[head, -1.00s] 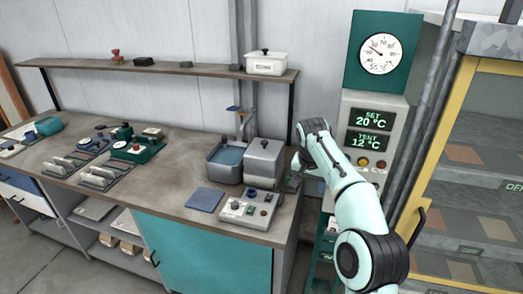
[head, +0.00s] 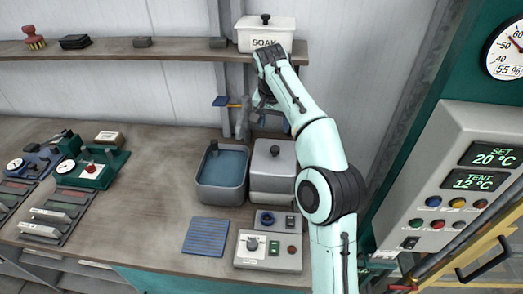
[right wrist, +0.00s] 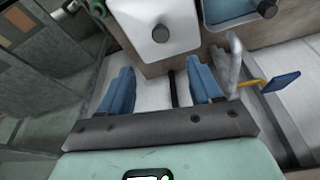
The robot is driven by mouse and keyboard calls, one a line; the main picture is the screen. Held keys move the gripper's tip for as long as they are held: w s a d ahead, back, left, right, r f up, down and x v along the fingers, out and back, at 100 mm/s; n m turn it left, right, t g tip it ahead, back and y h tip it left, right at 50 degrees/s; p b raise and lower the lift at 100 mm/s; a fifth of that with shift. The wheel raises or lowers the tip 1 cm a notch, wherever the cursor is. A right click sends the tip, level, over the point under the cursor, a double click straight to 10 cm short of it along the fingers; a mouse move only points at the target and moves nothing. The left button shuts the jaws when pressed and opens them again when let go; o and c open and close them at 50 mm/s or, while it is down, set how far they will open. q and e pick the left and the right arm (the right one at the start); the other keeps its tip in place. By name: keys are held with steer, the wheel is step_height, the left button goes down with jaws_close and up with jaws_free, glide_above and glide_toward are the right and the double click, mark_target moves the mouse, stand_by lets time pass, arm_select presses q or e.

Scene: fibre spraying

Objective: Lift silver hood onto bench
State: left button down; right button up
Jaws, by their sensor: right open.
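The silver hood (head: 272,160), a box-shaped cover with a dark knob on top, sits over a silver lower box beside the blue-filled tub (head: 222,170) on the bench (head: 150,195). In the right wrist view the hood (right wrist: 152,35) is at top centre with its knob. My right gripper (head: 261,105) is behind and above the hood, close to the wall, partly hidden by its own wrist. In the right wrist view its blue fingers (right wrist: 162,82) are spread apart with nothing between them. The hood lies beyond the fingertips. My left gripper is not in view.
A shelf (head: 170,50) with a white SOAK box (head: 265,32) runs above the bench. A blue paddle (head: 226,101) is near the gripper. A control box (head: 268,250) and blue mat (head: 206,236) are in front. Bare bench lies left of the tub.

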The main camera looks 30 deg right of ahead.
glide_above(275, 149)
steer(key=s, duration=0.1)
steer(key=f, duration=0.5)
steer(key=a+f, duration=0.1)
steer(key=f, duration=0.1)
steer(key=shift+s+f, duration=0.2)
steer(key=shift+f, duration=0.05)
steer(key=shift+w+b+x, duration=0.15)
steer(key=shift+b+x, duration=0.05)
steer(key=shift+x, duration=1.2)
steer(key=shift+w+b+x, duration=0.1)
steer(key=shift+b+x, duration=0.1)
steer(key=shift+x, duration=1.15)
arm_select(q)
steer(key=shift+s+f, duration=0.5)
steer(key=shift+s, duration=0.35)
arm_select(e)
steer(key=shift+a, duration=0.1)
steer(key=shift+r, duration=0.1)
jaws_close()
